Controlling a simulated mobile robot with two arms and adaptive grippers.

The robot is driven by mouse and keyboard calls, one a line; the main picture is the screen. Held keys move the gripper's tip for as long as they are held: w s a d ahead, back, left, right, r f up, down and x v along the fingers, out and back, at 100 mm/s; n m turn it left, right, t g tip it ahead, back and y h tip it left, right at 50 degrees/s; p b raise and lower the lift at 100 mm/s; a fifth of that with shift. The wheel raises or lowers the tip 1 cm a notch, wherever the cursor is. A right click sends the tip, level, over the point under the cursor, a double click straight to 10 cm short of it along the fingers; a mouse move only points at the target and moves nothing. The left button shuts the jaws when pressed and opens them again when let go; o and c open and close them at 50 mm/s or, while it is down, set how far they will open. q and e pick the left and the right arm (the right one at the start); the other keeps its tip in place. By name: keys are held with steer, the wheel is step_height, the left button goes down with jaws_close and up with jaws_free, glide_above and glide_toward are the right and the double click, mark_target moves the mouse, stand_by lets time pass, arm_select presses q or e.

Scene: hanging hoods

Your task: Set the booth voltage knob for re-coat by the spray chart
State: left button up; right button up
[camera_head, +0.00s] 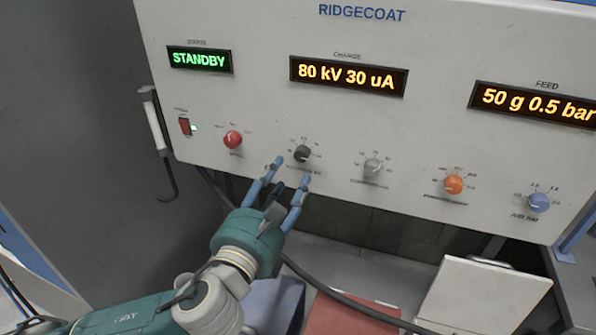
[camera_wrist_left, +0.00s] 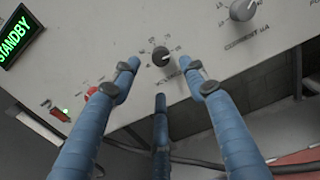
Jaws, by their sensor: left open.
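The black knob (camera_head: 302,154) sits low on the pale control panel (camera_head: 250,110), with a scale around it. Its label is blurred and partly covered, so I cannot read it fully. The orange charge display (camera_head: 348,76) above it reads 80 kV 30 uA. My left gripper (camera_head: 292,171) is open and empty, just in front of and below the black knob. In the left wrist view the black knob (camera_wrist_left: 161,56) shows between and slightly beyond the spread blue fingers, apparently untouched. I see no spray chart. My right gripper is out of view.
A red knob (camera_head: 232,139) and a lit red switch (camera_head: 185,126) are left of the black knob. A grey knob (camera_head: 373,168), an orange knob (camera_head: 453,185) and a blue knob (camera_head: 538,202) are right. Displays read STANDBY (camera_head: 199,60) and 50 g 0.5 bar (camera_head: 537,105).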

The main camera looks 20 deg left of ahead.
mark_target(300, 158)
arm_select(q)
steer(key=w, duration=0.6)
steer(key=shift+w+d+b, duration=0.1)
steer(key=shift+b, duration=0.25)
steer(key=shift+w, duration=0.35)
steer(key=shift+w+f, duration=0.1)
steer(key=shift+w, duration=0.2)
steer(key=shift+c, duration=1)
jaws_close()
steer(key=shift+f, duration=0.1)
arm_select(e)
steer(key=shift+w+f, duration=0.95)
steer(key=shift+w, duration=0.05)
